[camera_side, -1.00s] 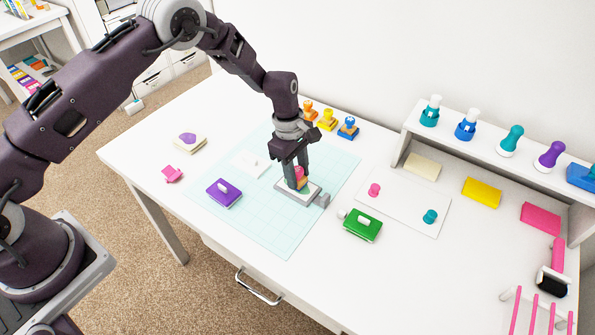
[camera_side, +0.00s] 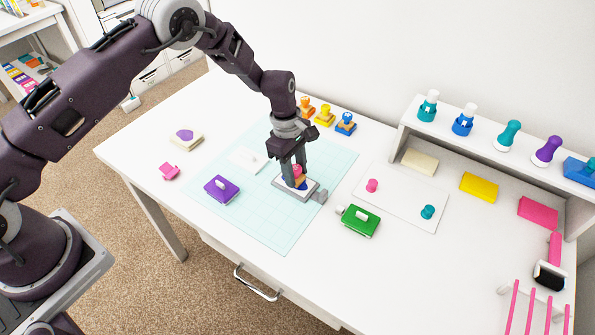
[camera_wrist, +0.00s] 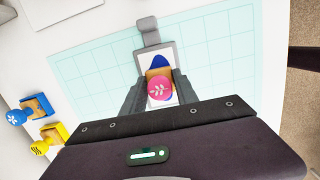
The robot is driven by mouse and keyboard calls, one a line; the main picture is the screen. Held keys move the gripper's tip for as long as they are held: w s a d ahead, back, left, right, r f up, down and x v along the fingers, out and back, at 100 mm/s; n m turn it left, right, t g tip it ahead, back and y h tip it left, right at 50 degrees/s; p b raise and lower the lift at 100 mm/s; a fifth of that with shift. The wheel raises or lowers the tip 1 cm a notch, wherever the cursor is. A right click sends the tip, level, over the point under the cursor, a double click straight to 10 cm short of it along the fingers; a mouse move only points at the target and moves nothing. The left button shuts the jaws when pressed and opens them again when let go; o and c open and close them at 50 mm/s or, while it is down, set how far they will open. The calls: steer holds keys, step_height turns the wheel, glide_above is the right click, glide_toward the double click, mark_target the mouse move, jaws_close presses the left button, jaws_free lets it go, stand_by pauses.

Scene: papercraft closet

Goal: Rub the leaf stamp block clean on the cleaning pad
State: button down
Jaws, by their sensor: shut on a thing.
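The leaf stamp block has a pink round knob with a white leaf mark and a tan block below; it shows in the side view (camera_side: 298,170) and the wrist view (camera_wrist: 160,90). My gripper (camera_side: 295,175) is shut on it, one finger on either side. The block is upright over the grey-framed white cleaning pad (camera_side: 286,195) and appears to rest on it; exact contact is hidden. In the wrist view, the pad (camera_wrist: 171,54) carries a dark blue mark around the block. The block's underside is hidden.
The pad stands on a pale teal grid mat (camera_side: 258,225). A purple ink pad (camera_side: 222,189) lies left and a green one (camera_side: 361,220) right. Orange, yellow and blue stamps (camera_side: 346,123) stand behind. A white card (camera_side: 400,203) with pink and teal pieces lies right.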

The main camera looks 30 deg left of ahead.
steer(key=shift+a, duration=0.6)
steer(key=shift+d, duration=1.05)
steer(key=shift+a, duration=1.05)
steer(key=shift+d+f, duration=0.1)
steer(key=shift+d, duration=1)
steer(key=shift+a, duration=1.15)
steer(key=shift+d, duration=1.1)
steer(key=shift+a, duration=1.05)
steer(key=shift+r, duration=0.25)
